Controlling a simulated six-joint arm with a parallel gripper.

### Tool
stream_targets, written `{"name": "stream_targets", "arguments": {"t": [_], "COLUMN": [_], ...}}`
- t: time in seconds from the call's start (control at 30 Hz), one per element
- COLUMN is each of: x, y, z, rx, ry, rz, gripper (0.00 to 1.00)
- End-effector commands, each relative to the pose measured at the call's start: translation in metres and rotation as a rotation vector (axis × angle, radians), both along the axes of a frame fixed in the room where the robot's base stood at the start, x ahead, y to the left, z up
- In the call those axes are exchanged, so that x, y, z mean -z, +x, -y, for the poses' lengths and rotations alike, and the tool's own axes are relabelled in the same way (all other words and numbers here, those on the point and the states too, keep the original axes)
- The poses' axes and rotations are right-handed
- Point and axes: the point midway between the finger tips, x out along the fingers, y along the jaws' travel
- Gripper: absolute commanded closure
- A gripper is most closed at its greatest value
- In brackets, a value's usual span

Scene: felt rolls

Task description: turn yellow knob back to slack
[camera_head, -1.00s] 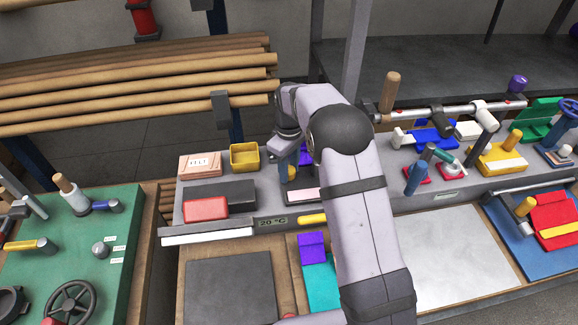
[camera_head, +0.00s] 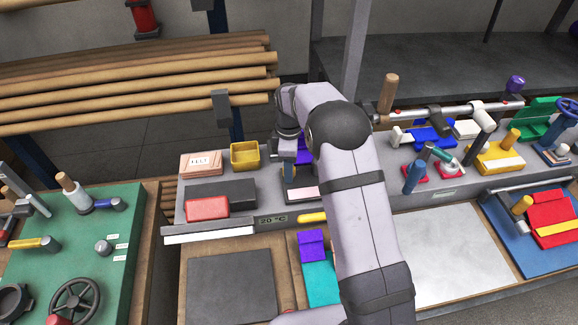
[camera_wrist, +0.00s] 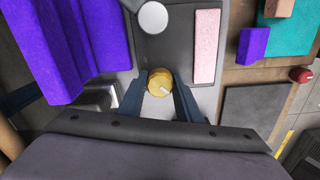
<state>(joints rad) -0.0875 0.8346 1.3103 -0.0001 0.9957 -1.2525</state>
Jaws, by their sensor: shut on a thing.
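The yellow knob (camera_wrist: 154,80) is round, with a pale pointer mark on its top, and stands on a grey panel in the wrist view. My gripper (camera_wrist: 159,92) has its two dark blue fingers on either side of the knob and is shut on it. In the head view my gripper (camera_head: 289,172) points down at the grey bench top, behind my arm. I cannot make out the knob there; the fingers and arm hide it.
A white round cap (camera_wrist: 153,17) and a pink strip (camera_wrist: 207,46) lie close to the knob. Purple felt (camera_wrist: 103,35) is on the left of the wrist view. A yellow box (camera_head: 244,156) and a red block (camera_head: 207,208) stand left of my gripper.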

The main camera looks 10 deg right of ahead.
Motion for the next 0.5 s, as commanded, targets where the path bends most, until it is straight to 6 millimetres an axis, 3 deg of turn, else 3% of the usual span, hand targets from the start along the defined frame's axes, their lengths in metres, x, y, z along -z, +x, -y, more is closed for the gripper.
{"name": "stream_targets", "arguments": {"t": [0.5], "x": [0.0021], "y": [-0.0014], "z": [-0.0002], "rx": [-0.596], "ry": [0.0], "rz": [-0.004], "gripper": [1.0]}}
